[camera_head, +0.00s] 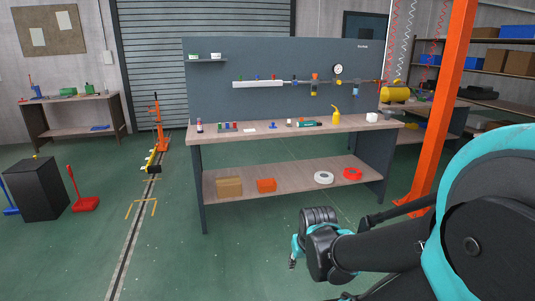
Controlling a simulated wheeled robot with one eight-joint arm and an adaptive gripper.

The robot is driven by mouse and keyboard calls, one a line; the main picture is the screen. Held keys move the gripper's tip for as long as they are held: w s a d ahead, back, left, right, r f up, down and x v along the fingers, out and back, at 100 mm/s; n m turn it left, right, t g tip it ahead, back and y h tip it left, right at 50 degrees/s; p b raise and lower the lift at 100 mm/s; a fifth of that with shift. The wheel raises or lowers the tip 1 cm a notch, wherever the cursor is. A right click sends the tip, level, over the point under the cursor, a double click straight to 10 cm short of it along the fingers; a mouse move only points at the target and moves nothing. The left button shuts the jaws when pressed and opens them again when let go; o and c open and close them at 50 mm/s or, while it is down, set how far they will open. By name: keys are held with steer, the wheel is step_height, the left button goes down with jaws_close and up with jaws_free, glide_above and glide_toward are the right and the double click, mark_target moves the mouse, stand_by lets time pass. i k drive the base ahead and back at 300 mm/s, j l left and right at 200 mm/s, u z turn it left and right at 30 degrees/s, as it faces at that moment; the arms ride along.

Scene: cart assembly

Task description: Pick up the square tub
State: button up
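No thing can be told for certain as the square tub at this size. A small white, roughly square item (372,117) sits at the right end of the workbench top. An orange box-shaped item (266,185) lies on the bench's lower shelf, beside a brown box (229,186). My gripper (292,263) shows only as a small dark tip at the end of my arm, low in the picture, in front of the bench and apart from it. Most of it is hidden behind my wrist, so its opening cannot be seen.
The workbench (290,134) carries a yellow bottle (336,115), a teal tool (310,124) and several small items. An orange post (445,100) stands at the right. Green floor in front is clear.

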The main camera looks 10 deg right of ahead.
mark_target(371, 118)
steer(key=i+z, duration=0.3)
steer(key=i, duration=0.65)
steer(key=i+j+z, duration=0.1)
steer(key=i+z, duration=0.2)
steer(key=i, duration=0.7)
